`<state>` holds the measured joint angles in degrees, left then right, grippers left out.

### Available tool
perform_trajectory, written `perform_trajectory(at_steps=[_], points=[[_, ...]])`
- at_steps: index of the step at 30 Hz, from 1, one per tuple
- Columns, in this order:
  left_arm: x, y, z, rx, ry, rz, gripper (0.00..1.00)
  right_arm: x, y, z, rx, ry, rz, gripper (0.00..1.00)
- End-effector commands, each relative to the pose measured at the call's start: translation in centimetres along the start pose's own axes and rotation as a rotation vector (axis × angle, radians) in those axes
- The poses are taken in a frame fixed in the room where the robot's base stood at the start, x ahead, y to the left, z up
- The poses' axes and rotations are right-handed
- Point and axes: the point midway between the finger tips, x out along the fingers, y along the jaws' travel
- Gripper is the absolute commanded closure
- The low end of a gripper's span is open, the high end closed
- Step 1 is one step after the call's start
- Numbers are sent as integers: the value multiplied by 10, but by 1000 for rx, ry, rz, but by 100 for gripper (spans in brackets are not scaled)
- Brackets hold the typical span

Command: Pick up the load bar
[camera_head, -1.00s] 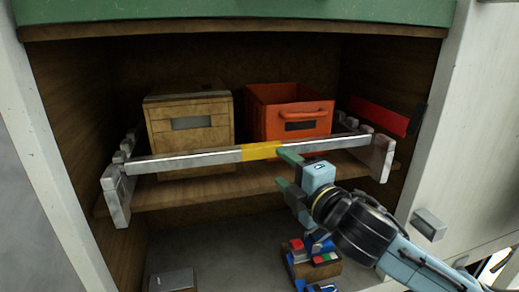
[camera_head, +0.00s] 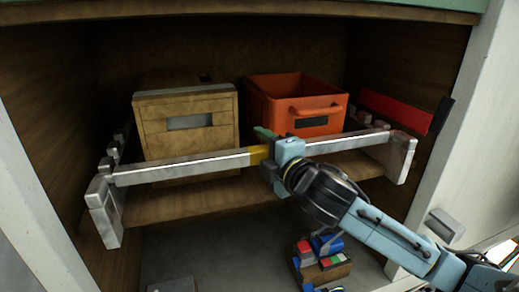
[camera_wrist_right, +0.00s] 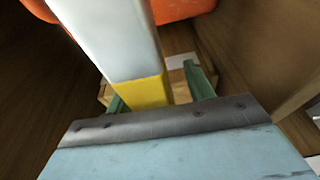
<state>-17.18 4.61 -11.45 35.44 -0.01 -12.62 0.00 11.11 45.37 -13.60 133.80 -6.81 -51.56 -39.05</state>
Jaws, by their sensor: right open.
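The load bar (camera_head: 185,171) is a long silver bar with a yellow band (camera_head: 257,155) near its middle. It spans the front of the shelf, its ends in notched metal brackets at left (camera_head: 104,212) and right (camera_head: 400,157). My right gripper (camera_head: 267,148) is at the yellow band with its jaws open. In the right wrist view the bar (camera_wrist_right: 110,35) and its yellow part lie between the two green fingers (camera_wrist_right: 160,92), nearer the left one. Whether a finger touches the bar cannot be told. My left gripper is not in view.
A wooden crate (camera_head: 187,123) and an orange crate (camera_head: 295,101) stand on the shelf (camera_head: 165,204) behind the bar. A red bar (camera_head: 394,110) is on the right wall. Below is a small wooden box (camera_head: 325,274) with coloured items. Wooden side walls enclose the space.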

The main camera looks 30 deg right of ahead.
Motion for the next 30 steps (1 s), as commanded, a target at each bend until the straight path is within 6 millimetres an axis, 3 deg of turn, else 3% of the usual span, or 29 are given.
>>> perform_trajectory(at_steps=[4, 11, 16, 30], points=[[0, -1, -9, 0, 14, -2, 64, 0, 0, 0, 0, 1, 0, 49], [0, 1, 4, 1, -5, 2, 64, 0, 0, 0, 0, 1, 0, 79], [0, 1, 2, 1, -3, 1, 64, 0, 0, 0, 0, 1, 0, 100], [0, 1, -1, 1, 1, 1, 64, 0, 4, 0, 0, 1, 7, 100]])
